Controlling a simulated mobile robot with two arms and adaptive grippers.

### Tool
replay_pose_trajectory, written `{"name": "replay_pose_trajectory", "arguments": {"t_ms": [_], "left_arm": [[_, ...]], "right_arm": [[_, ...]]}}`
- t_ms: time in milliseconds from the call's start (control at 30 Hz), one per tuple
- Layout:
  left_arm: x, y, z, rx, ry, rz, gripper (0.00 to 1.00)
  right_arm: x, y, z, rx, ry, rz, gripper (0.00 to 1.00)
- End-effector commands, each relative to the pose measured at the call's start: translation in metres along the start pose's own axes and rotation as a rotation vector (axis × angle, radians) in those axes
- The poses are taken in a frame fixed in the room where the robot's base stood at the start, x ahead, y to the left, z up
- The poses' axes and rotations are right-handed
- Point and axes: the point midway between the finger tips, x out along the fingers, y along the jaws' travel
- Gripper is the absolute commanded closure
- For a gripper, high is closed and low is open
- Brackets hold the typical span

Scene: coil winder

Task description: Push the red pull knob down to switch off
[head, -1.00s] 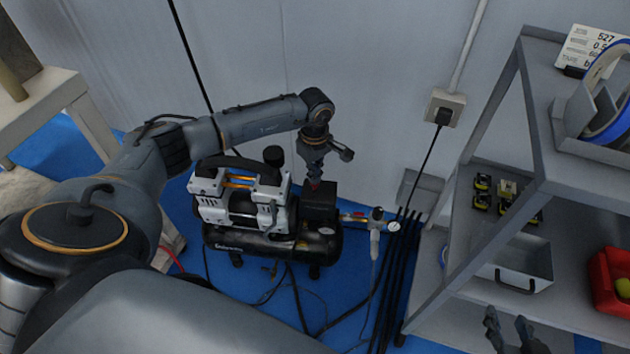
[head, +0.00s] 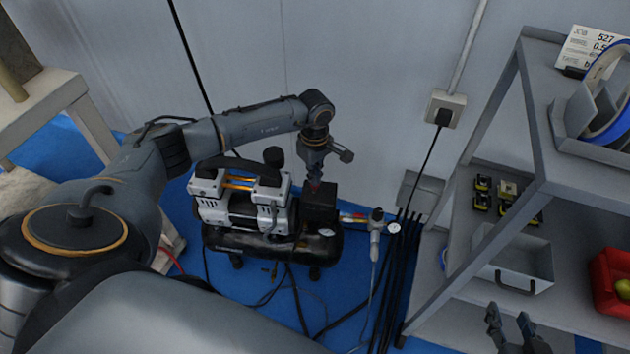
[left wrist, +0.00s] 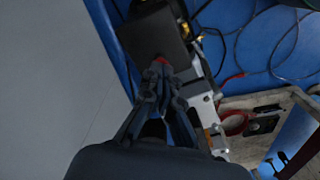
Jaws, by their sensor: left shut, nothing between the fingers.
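The red pull knob (left wrist: 160,60) is a small red spot on top of a black switch box (left wrist: 154,36) in the left wrist view. The box (head: 320,203) sits at the right end of the air compressor (head: 262,241) in the head view. My left gripper (left wrist: 160,76) is shut and empty, with its fingertips right at the knob and covering most of it. In the head view the left gripper (head: 314,180) points down over the box. Whether the tips press on the knob cannot be told. My right gripper (head: 508,326) is open and empty at the lower right.
A grey shelf (head: 535,120) with a metal tray (head: 520,268) and a red bin (head: 612,280) stands at the right. Black cables (head: 393,270) run down beside the compressor. A gauge (head: 394,228) and fittings project from its right end. The wall is close behind.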

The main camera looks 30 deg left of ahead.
Motion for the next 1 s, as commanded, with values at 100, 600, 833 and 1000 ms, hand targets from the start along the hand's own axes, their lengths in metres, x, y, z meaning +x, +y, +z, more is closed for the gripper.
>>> {"name": "replay_pose_trajectory", "arguments": {"t_ms": [100,600,833,1000], "left_arm": [[0.0009,-0.0005,0.0003,0.0,0.0,-0.002,1.0],[0.0015,-0.0007,0.0004,0.001,-0.001,-0.002,1.0],[0.0029,-0.0007,0.0005,0.001,-0.001,-0.002,1.0],[0.0039,-0.0007,0.0005,0.001,-0.001,-0.002,1.0]], "right_arm": [[0.0001,0.0,0.0003,0.0,-0.001,0.0,0.6],[0.0002,-0.0001,0.0004,0.0,0.0,0.0,0.6],[0.0008,-0.0005,-0.0031,0.0,0.02,-0.001,0.6],[0.0012,-0.0016,-0.0078,0.0,0.044,-0.004,0.6]]}}
